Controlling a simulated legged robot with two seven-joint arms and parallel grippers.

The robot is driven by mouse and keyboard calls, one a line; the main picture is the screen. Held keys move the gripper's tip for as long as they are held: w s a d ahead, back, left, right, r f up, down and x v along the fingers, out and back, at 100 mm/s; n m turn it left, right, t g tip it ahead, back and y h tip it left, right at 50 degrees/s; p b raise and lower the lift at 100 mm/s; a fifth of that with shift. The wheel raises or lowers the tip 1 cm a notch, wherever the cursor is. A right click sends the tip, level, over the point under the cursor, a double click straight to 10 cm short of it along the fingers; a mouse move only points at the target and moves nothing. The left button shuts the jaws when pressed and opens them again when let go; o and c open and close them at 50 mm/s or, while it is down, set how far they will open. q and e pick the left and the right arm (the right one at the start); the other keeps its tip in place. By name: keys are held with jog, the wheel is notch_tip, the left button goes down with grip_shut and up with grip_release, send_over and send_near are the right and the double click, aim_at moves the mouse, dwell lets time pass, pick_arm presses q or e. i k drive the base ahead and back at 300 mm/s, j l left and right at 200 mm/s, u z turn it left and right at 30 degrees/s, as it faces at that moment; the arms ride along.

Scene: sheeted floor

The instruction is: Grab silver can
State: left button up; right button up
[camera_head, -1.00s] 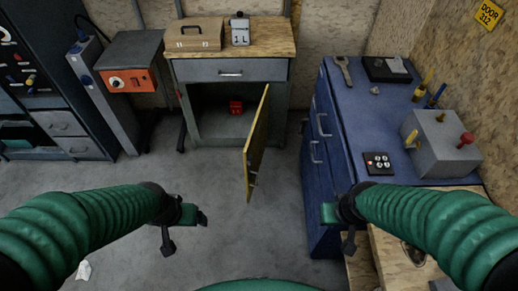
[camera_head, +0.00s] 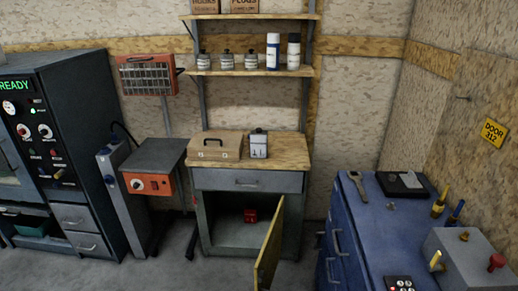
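A silver rectangular can (camera_head: 258,145) with a dark cap stands upright on the wooden top (camera_head: 285,150) of the grey cabinet. A tan case with a handle (camera_head: 215,146) stands just left of it. Several small silver round containers with dark tops, such as this one (camera_head: 227,60), stand on the wall shelf above. Neither of my grippers is in this view, so their state and distance to the can are hidden.
The cabinet's yellow door (camera_head: 269,252) hangs open towards me, with a red object (camera_head: 250,215) inside. A blue workbench (camera_head: 375,225) stands at the right. An orange-fronted box (camera_head: 150,184) is left of the cabinet. The shelf (camera_head: 250,71) overhangs the cabinet top.

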aim_at(258, 141)
jog(key=i+j+u, duration=0.4)
jog(key=i+u, duration=0.35)
jog(key=i, duration=0.3)
